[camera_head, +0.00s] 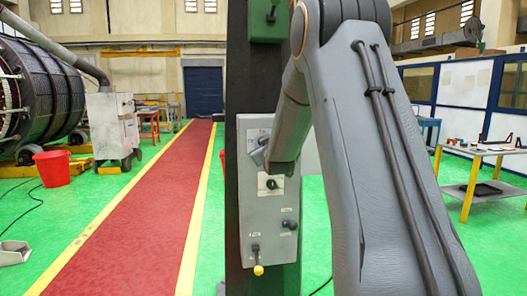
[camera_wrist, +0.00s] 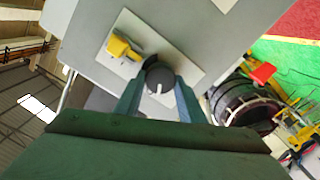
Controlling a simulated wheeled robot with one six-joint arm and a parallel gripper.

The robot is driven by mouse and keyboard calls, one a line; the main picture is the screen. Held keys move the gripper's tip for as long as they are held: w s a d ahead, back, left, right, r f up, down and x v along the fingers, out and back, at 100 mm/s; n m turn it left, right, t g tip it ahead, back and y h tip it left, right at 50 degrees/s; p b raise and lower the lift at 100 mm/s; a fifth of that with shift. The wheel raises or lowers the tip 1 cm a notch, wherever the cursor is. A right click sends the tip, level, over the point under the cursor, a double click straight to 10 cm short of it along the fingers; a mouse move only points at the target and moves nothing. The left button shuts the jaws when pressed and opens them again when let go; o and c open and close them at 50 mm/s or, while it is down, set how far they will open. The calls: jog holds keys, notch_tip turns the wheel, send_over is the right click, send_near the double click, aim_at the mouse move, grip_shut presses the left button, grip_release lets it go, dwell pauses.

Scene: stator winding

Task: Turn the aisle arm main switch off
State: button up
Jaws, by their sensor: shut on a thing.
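A grey control box (camera_head: 262,222) is mounted on a dark green column. My gripper (camera_wrist: 160,88) is at the upper part of this box. In the wrist view its two blue-grey fingers are shut on a round black knob (camera_wrist: 159,76) with a white pointer mark. The knob sits on a pale square plate (camera_wrist: 118,67) beside a yellow piece (camera_wrist: 122,48). In the head view the gripper (camera_head: 262,156) shows at the box's upper left, and my arm hides the gripped knob. The labels are too small to read.
Lower on the box are a small black knob on a white plate (camera_head: 271,184), a black handle (camera_head: 289,224) and a yellow-tipped lever (camera_head: 257,268). A green box (camera_head: 269,20) is higher on the column. A red aisle (camera_head: 140,215) runs clear to the left.

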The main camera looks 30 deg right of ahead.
jog(key=n+b, duration=0.7)
jog(key=n, duration=0.1)
jog(key=n+b, duration=0.4)
jog(key=shift+a+f+b, duration=0.15)
jog(key=shift+f+b, duration=0.15)
dwell(0.4)
jog(key=o, duration=1.1)
jog(key=shift+c, duration=0.2)
jog(key=shift+r, duration=0.1)
jog(key=b+v, duration=0.1)
jog(key=v, duration=0.6)
jog(key=shift+s, duration=0.4)
jog(key=shift+a, duration=0.15)
